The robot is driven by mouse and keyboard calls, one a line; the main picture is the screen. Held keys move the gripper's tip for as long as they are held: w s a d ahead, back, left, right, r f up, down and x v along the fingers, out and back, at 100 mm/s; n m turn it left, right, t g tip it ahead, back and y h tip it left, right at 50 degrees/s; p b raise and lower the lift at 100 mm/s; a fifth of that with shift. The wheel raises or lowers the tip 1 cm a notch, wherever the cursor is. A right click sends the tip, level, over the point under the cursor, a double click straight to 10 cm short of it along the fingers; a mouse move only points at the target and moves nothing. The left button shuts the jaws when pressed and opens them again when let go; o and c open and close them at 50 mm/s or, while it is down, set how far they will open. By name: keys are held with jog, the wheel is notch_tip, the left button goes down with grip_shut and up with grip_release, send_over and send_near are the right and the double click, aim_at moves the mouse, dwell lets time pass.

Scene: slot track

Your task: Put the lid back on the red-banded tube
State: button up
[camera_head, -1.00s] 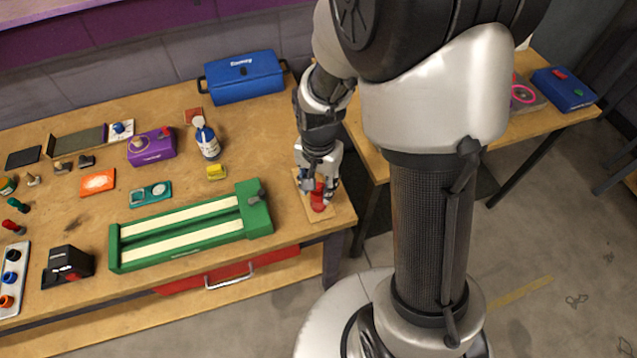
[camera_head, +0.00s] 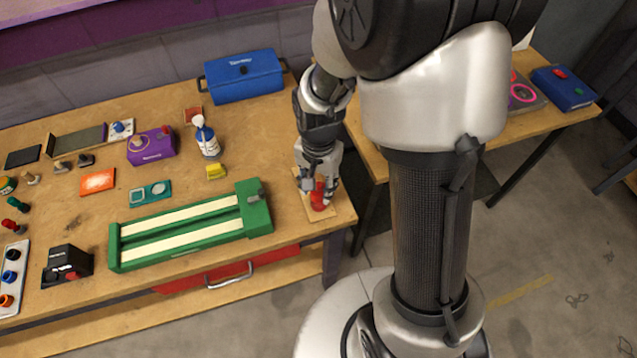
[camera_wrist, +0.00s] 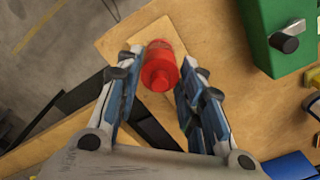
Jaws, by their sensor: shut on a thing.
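My gripper (camera_wrist: 163,62) reaches down over a small wooden board (camera_head: 331,209) at the table's right end, fingers closed around a stepped red cylinder. In the head view, red (camera_head: 319,203) also shows below the fingertips at the board. The fingers hide much of it. I cannot tell whether lid and tube touch, or see a separate band.
A green slotted track (camera_head: 190,228) with a grey knob lies left of the board. A yellow block (camera_head: 216,171) and blue case (camera_head: 243,78) stand farther back. The table's right and front edges are close to the board.

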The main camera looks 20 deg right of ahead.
jog(key=o, duration=0.8)
jog(key=o, duration=0.5)
jog(key=shift+r+p, duration=2.95)
jog(key=shift+r, duration=0.6)
jog(key=shift+c, duration=0.5)
